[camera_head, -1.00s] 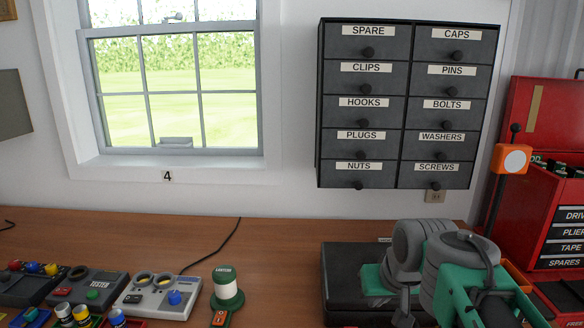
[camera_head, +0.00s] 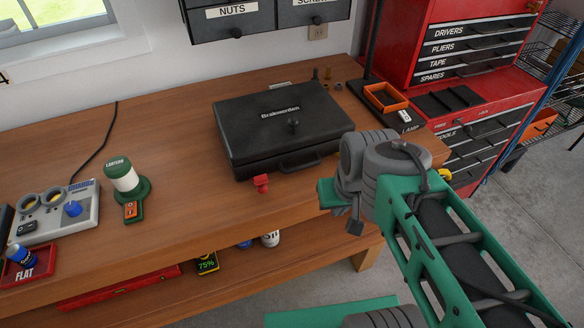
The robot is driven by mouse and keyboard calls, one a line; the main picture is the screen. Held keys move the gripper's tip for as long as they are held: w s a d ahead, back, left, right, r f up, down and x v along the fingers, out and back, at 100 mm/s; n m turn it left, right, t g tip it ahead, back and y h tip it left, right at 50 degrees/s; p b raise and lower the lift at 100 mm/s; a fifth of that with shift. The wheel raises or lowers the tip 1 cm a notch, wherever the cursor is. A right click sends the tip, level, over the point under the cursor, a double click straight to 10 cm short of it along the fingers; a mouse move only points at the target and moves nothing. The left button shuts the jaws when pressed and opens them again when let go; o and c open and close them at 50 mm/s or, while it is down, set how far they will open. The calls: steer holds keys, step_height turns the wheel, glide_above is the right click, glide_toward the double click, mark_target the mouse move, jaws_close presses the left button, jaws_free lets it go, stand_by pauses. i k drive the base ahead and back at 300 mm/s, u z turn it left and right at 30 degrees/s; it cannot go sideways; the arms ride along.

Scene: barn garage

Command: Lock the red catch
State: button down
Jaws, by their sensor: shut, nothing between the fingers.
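The red catch (camera_head: 261,184) sits at the lower front edge of a black case (camera_head: 245,130), left of its handle (camera_head: 298,165). It juts out from the case front towards me, and I cannot tell from here whether it is latched. The case lid is down. My gripper (camera_head: 355,228) is shut and empty, small and dark at the end of my green and grey arm. It is right of the catch and lower in the picture, by the bench's front edge, and apart from the case.
The wooden bench (camera_head: 190,205) is clear between the case and the lantern (camera_head: 125,182). An orange tray (camera_head: 386,98) and a lamp post stand right of the case. A red tool chest (camera_head: 475,45) is at the right. A lower shelf holds small items.

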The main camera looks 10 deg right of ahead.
mark_target(260, 181)
steer(key=z, duration=0.15)
steer(key=k, duration=0.5)
steer(key=u, duration=3.8)
steer(key=k, duration=1.25)
steer(key=u, duration=0.15)
